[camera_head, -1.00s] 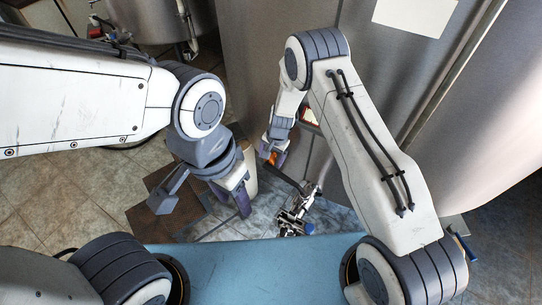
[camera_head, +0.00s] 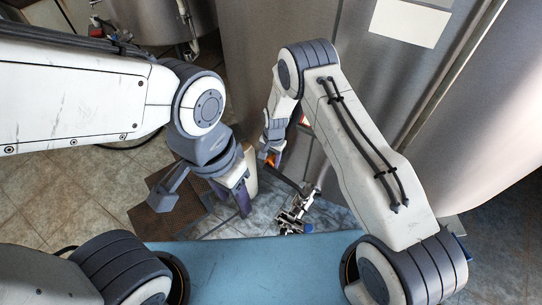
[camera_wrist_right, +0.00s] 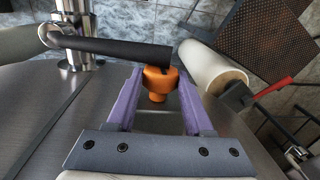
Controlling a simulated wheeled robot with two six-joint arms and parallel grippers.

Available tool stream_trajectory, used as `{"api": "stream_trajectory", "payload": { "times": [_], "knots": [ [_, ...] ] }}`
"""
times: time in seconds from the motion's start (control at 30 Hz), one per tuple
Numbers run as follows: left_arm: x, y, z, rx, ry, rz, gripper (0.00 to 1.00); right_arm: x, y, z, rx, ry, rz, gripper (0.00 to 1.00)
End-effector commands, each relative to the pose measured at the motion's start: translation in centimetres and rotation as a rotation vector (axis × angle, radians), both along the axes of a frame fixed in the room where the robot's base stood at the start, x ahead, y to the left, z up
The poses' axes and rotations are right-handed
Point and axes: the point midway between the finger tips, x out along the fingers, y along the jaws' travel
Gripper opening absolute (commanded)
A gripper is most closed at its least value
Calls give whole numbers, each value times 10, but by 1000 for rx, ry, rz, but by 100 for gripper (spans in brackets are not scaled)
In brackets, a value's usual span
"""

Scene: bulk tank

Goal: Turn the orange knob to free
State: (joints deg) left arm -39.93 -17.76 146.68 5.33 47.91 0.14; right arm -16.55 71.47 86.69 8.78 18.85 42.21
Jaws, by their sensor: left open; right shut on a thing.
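The orange knob (camera_wrist_right: 158,78) sits between the purple fingers of my right gripper (camera_wrist_right: 158,84) in the right wrist view, with a black lever or tube just behind it. My right gripper is shut on the knob. In the head view only a small orange part of the knob (camera_head: 268,158) shows beside my right gripper (camera_head: 272,152), close to the steel tank. The rest is hidden by the fingers. My left gripper (camera_head: 238,195) is open and empty, to the left of the knob, over the floor.
The large steel tank (camera_head: 310,60) fills the back and right. A metal pipe fitting (camera_head: 295,212) stands below the knob. In the wrist view, a pale cylinder (camera_wrist_right: 213,70) and a red-handled part (camera_wrist_right: 272,88) lie to the right. A brown grating (camera_head: 155,217) is on the floor.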

Motion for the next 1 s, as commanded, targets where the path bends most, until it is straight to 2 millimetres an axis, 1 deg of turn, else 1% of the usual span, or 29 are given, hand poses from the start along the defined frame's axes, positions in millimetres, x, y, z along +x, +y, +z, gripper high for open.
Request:
{"api": "stream_trajectory", "payload": {
  "times": [0.03, 0.07, 0.17, 0.23, 0.33, 0.43, 0.6, 0.8, 1.0],
  "knots": [
    [0, 0, 7, 0, 0, 0, 50, 0, 1, 3, -17, 12, 5, 0],
    [0, 0, 8, 0, 0, 0, 50, 1, 1, 3, -27, 19, 5, 0],
    [0, 0, 6, 0, 0, 1, 50, 1, 2, 0, -65, 46, 3, 0],
    [0, 0, -1, 0, 0, 0, 50, 2, 2, -3, -96, 67, 5, 0],
    [0, 0, -19, 0, 0, 0, 50, 4, 4, -7, -144, 100, 4, 0],
    [0, 0, -42, 0, 0, -1, 50, 5, 5, -10, -200, 138, 4, 0],
    [0, 0, -75, 0, 0, -3, 50, 6, 7, -10, -293, 206, 3, 0],
    [0, 0, -100, 0, 0, -3, 50, 7, 8, -7, -373, 266, 1, 0],
    [0, 0, -112, 0, 0, -3, 50, 6, 8, -4, -419, 301, 2, 0]
  ]
}}
